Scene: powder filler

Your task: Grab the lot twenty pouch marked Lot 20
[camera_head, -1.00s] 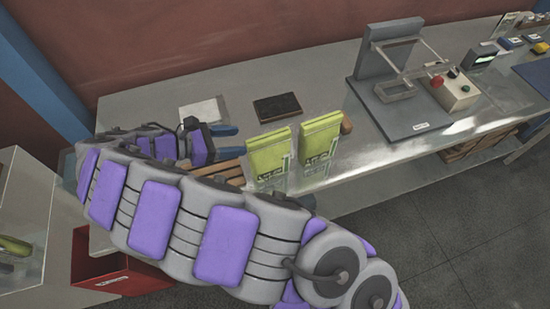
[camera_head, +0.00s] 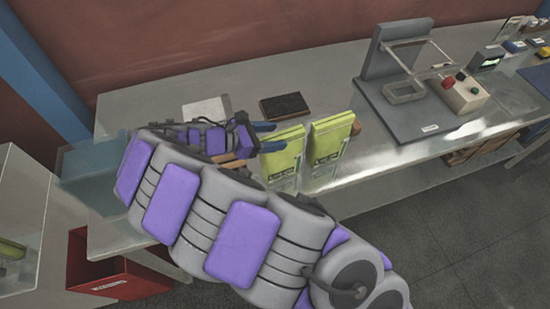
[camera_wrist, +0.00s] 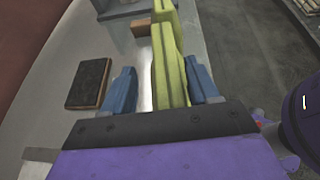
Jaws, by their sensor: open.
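Two yellow-green pouches stand upright side by side near the bench's front edge: a left pouch (camera_head: 283,160) and a right pouch (camera_head: 327,148). Their printing is too small to read, so I cannot tell which is Lot 20. My gripper (camera_head: 262,137) is open with blue fingers, at the left pouch's upper left side. In the wrist view, the nearer pouch (camera_wrist: 168,75) shows edge-on between the spread fingers of my gripper (camera_wrist: 162,85), with visible gaps either side. The farther pouch (camera_wrist: 166,12) stands behind it. My arm hides part of the bench.
A dark flat pad (camera_head: 284,105) and a white sheet (camera_head: 206,108) lie behind the gripper. A grey machine (camera_head: 385,50) and a button box (camera_head: 462,92) stand to the right. A red bin (camera_head: 120,280) sits below the bench's left end.

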